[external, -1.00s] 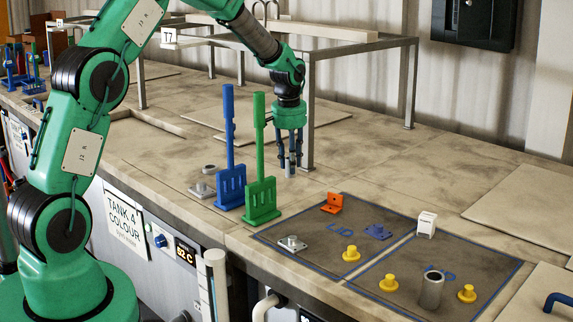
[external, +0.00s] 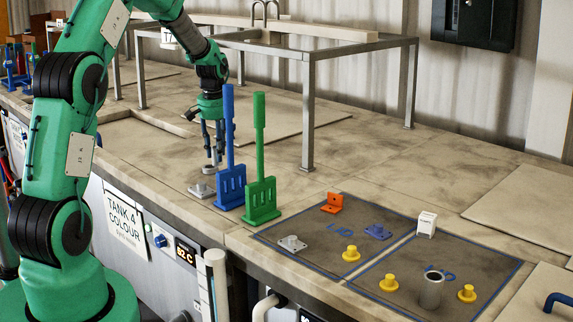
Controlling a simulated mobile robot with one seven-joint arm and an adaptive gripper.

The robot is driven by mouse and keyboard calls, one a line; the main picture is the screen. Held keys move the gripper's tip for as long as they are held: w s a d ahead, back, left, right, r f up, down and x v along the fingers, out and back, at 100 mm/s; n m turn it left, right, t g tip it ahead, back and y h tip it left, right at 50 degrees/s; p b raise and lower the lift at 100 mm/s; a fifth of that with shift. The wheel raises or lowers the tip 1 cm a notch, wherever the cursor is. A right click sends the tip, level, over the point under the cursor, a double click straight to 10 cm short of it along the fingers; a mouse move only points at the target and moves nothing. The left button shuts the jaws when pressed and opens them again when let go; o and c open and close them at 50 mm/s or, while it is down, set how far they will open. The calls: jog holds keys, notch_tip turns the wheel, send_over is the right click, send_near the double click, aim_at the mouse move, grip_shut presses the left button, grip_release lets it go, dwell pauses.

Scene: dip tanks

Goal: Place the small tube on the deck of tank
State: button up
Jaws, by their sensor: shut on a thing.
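My gripper (external: 213,146) is above the worktop behind the blue rack (external: 231,180), pointing down over the deck of tank 4 (external: 165,178). It is shut on the small grey tube (external: 213,155), which shows as a narrow piece between the fingers. The blue rack's upright partly hides the gripper's right side. A grey ring-like piece (external: 209,169) sits on the deck just below the tube; I cannot tell whether they touch. The tank 4 label (external: 124,216) is on the front panel below.
A grey flanged fitting (external: 202,191) lies beside the blue rack. A green rack (external: 261,198) stands to its right. The dark lid area (external: 330,262) holds yellow knobs, orange and blue pieces and a larger grey tube (external: 431,291). A metal frame (external: 308,120) stands behind.

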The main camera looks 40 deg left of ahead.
dwell(0.3)
jog(key=w+a, duration=0.2)
jog(key=w, duration=0.2)
jog(key=w+a+f+p, duration=0.1)
jog(key=w+a, duration=0.1)
jog(key=w, duration=0.3)
jog(key=w+a, duration=0.3)
jog(key=w, duration=0.2)
jog(key=shift+w+a+f+p, duration=0.1)
jog(key=shift+w+f+p, duration=0.15)
jog(key=shift+p, duration=0.1)
jog(key=shift+s, duration=0.1)
jog(key=shift+f, duration=1.75)
jog(key=shift+f, duration=0.15)
jog(key=o, duration=1.2)
jog(key=r, duration=0.8)
jog(key=s+d+r, duration=0.1)
jog(key=r, duration=0.3)
jog(key=shift+r, duration=0.1)
